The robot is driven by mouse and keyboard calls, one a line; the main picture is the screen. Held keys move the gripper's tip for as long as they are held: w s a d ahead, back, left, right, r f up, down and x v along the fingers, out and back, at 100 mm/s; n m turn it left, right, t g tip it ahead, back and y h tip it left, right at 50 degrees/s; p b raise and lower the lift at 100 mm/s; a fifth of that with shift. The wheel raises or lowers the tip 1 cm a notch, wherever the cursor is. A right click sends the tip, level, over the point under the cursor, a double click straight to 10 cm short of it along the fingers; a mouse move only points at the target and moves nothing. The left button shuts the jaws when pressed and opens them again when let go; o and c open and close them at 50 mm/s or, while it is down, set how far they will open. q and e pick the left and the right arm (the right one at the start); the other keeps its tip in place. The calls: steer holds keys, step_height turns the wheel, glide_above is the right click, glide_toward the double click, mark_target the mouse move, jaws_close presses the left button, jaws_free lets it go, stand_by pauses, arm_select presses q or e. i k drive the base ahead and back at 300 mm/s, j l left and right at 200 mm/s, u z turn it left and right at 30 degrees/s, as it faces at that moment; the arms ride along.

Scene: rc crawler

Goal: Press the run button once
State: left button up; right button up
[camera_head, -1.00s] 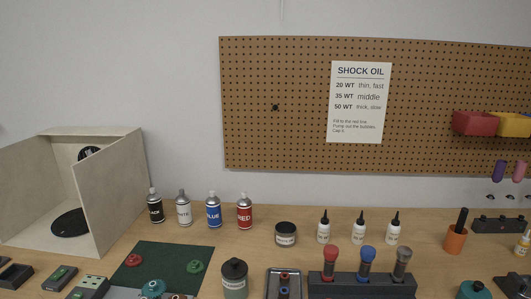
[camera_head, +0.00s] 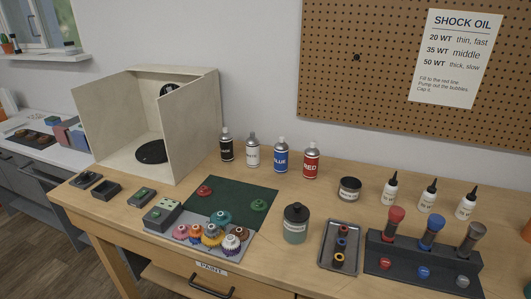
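No label reading "run" is legible, so I cannot tell which part is the run button. A small dark box with a green top part (camera_head: 141,194) lies near the table's left front edge. A grey-green box (camera_head: 163,214) with small dark and green details on top sits right of it. Neither of my grippers is in view.
An open pale booth (camera_head: 195,125) with a black disc stands at the back left. Spray cans (camera_head: 281,157), dropper bottles (camera_head: 428,195), a jar (camera_head: 295,225), a metal tray (camera_head: 325,257) and a dark green mat (camera_head: 232,191) crowd the wooden table.

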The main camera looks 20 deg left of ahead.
mark_target(156, 214)
steer(key=u, duration=1.3)
